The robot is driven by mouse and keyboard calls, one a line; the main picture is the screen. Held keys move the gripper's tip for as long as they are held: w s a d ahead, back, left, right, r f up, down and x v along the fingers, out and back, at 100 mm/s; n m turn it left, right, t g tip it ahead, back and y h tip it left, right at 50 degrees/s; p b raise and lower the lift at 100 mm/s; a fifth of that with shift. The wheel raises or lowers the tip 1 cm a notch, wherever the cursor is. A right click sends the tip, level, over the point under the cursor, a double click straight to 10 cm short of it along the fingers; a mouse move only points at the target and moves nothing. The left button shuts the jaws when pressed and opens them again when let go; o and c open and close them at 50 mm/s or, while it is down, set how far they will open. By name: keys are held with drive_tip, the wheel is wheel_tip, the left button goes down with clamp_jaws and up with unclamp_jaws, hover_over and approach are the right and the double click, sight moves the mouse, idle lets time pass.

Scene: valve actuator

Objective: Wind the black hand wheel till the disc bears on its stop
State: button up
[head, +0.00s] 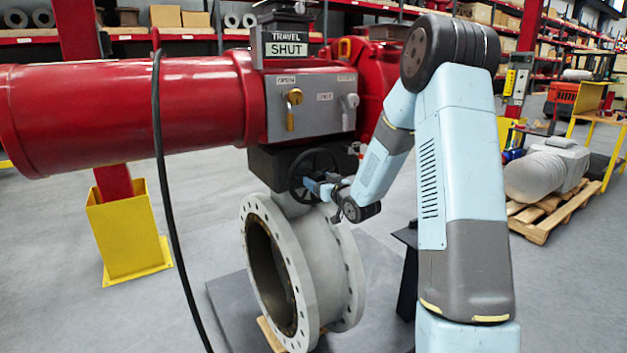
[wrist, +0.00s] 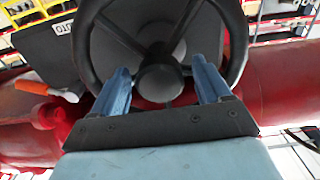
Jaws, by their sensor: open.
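The black hand wheel (head: 314,177) stands on the front of the actuator, under the grey control box, in the head view. In the wrist view the hand wheel (wrist: 160,80) fills the upper middle, with its hub and spokes facing me. My gripper (head: 320,190) is at the wheel's lower right in the head view. In the wrist view my gripper (wrist: 162,85) has its two blue fingers spread apart, one on each side of the hub. I cannot tell whether they touch the wheel. The travel indicator (head: 286,46) reads SHUT. The disc is not visible inside the grey valve body (head: 330,262).
The red actuator cylinder (head: 130,108) reaches left. A grey control box (head: 310,105) carries a yellow lever (head: 291,108) and a grey one. A black cable (head: 165,200) hangs in front. A yellow post guard (head: 128,232) stands at left, and a loaded pallet (head: 555,208) at right.

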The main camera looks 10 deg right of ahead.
drive_tip(key=shift+x, duration=1.3)
clamp_jaws()
drive_tip(key=shift+s+a, duration=0.1)
drive_tip(key=shift+a, duration=0.3)
